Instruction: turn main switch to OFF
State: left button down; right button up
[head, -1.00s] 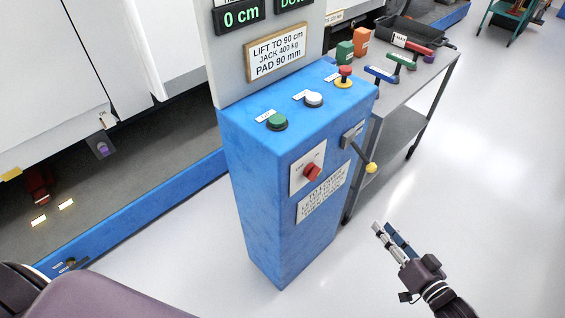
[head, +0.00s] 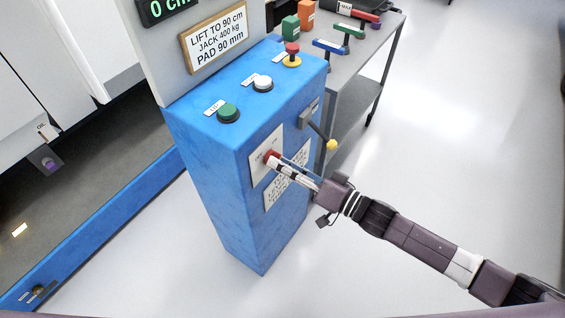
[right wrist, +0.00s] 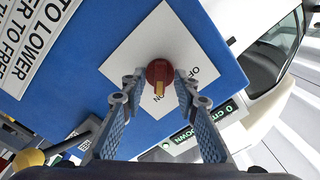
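The main switch is a red rotary knob (head: 271,157) on a white plate (head: 260,166) on the side of the blue control cabinet (head: 213,155). In the right wrist view the knob (right wrist: 160,70) has a yellow mark pointing to the bottom of the picture; lettering on the plate that looks like OFF is right of the knob, partly hidden by a finger. My right gripper (head: 280,164) is at the knob. In the right wrist view its two fingers (right wrist: 158,88) are apart, one on each side of the knob; contact is not clear. My left gripper is out of view.
A lever with a yellow ball (head: 331,145) sticks out right of the switch. Green (head: 228,111), white (head: 263,83) and red (head: 292,52) buttons sit on the cabinet top. A grey tool cart (head: 372,62) stands behind. The floor to the right is clear.

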jog(key=shift+c, duration=0.5)
grip_shut()
jog(key=n, duration=1.7)
jog(key=shift+n, duration=0.4)
dwell(0.4)
